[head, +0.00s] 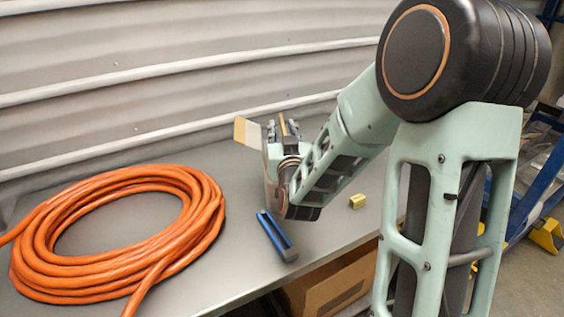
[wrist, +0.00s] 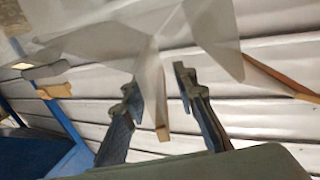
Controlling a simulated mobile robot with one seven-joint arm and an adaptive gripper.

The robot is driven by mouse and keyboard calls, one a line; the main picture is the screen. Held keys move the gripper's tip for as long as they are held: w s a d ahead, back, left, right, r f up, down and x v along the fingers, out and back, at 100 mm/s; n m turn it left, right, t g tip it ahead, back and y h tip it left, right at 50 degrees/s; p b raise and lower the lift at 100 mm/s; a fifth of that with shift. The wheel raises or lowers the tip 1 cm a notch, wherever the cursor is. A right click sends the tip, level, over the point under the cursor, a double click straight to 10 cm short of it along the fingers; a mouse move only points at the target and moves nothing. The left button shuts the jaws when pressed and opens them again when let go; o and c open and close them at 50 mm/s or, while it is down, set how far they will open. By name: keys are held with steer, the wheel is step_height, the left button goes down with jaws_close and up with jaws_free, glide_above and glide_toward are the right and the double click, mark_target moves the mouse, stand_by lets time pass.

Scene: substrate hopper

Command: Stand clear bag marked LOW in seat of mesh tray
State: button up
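My gripper (head: 280,130) is raised over the back of the bench, near the corrugated wall. In the wrist view its two fingers (wrist: 158,88) stand apart. Translucent sheet-like surfaces (wrist: 205,28) fan out beyond and between the fingertips; they look like clear plastic, but I cannot tell whether they are the bag, and no LOW marking is readable. A narrow tan piece (wrist: 162,132) shows between the fingers. A tan and pale panel (head: 248,132) shows just left of the gripper in the head view. I cannot tell whether the fingers press on anything. I cannot make out the mesh tray.
A coiled orange hose (head: 205,215) fills the left of the grey bench (head: 245,275). A blue channel-shaped piece (head: 277,237) and a small yellow block (head: 357,201) lie near the front edge. A cardboard box (head: 335,288) is below. Blue racking (head: 540,185) stands at right.

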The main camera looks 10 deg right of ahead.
steer(key=shift+c, duration=0.6)
jaws_close()
steer(key=shift+r, duration=0.2)
